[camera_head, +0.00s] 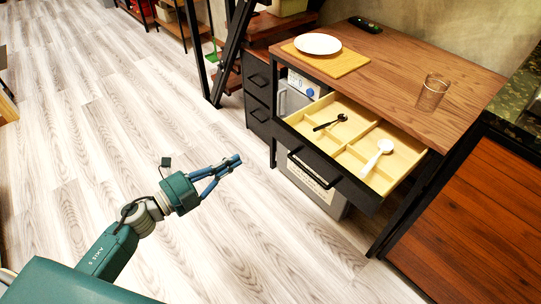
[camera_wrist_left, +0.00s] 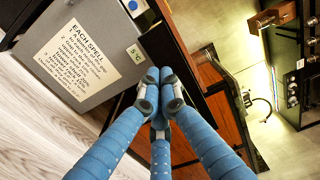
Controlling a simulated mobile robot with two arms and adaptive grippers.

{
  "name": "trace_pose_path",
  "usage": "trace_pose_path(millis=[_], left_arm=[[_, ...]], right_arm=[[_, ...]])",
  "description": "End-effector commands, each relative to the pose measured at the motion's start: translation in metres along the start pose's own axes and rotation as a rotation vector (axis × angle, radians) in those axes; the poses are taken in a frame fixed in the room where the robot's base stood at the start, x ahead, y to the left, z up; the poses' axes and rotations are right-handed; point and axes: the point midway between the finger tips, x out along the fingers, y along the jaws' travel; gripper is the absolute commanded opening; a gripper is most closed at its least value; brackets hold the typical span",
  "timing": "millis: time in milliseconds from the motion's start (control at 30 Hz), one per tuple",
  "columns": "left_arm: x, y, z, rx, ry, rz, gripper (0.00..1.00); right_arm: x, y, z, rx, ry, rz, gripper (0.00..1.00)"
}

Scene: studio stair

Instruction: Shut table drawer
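The table drawer (camera_head: 350,187) is pulled out of the wooden-topped table (camera_head: 400,68), its black front and bar handle (camera_head: 308,168) facing my left arm. Its pale inside has compartments holding a black spoon (camera_head: 331,122) and a white spoon (camera_head: 377,157). My left gripper (camera_head: 236,160) is in front of the drawer, to the left of the handle and apart from it. In the left wrist view its blue fingers (camera_wrist_left: 158,78) meet at the tips with nothing between them. My right gripper is not in view.
On the table are a white plate (camera_head: 318,44) on a board (camera_head: 326,61), a glass (camera_head: 432,92) and a dark object (camera_head: 365,25). A grey box with a printed sheet (camera_wrist_left: 75,50) stands under the drawer. Light wooden floor (camera_head: 250,245) is clear before the table.

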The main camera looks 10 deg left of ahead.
Motion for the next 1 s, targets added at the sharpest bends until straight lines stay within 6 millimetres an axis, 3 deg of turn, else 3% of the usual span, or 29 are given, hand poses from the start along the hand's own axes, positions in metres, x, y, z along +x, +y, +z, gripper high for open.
trace_pose_path(millis=[167, 700, 1000], left_arm=[[0.016, -0.005, -0.002, 0.014, 0.009, -0.006, 0.0], [0.121, -0.004, -0.002, 0.009, 0.006, -0.004, 0.0], [0.14, -0.003, -0.002, 0.008, 0.005, -0.002, 0.0]], right_arm=[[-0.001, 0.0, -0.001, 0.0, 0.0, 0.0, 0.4], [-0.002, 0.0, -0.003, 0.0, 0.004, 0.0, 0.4], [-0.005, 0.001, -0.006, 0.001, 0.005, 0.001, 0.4]])
